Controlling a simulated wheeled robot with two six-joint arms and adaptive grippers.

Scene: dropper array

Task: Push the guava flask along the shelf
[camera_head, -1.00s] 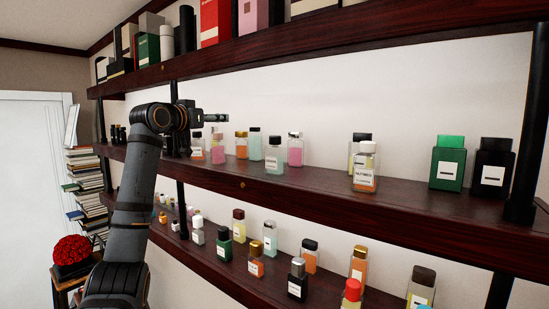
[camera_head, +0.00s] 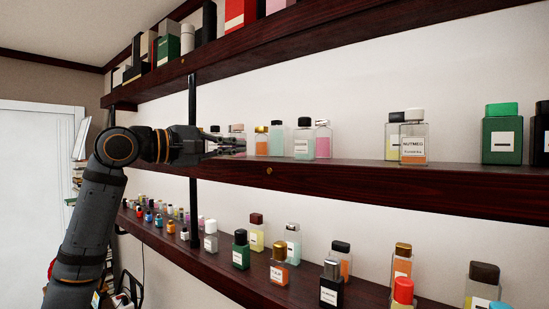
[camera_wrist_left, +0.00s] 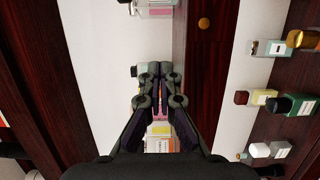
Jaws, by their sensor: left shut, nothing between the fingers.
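Several small glass flasks stand on the middle shelf (camera_head: 350,181). I cannot tell which is the guava one, as most labels are too small to read. Near my left gripper (camera_head: 241,146) are an orange flask (camera_head: 261,145), a mint flask (camera_head: 277,141), a labelled pale green flask (camera_head: 304,146) and a pink flask (camera_head: 322,142). My left gripper is shut and empty just above the shelf, left of the orange flask, partly covering flasks behind it. In the left wrist view its fingers (camera_wrist_left: 160,76) are together, with a labelled flask (camera_wrist_left: 160,145) partly hidden beneath them.
Further right on this shelf stand a flask labelled nutmeg (camera_head: 413,143) and a green flask (camera_head: 502,137). The upper shelf (camera_head: 260,38) is close above. The lower shelf (camera_head: 220,275) holds several bottles. A black post (camera_head: 193,205) stands near my arm.

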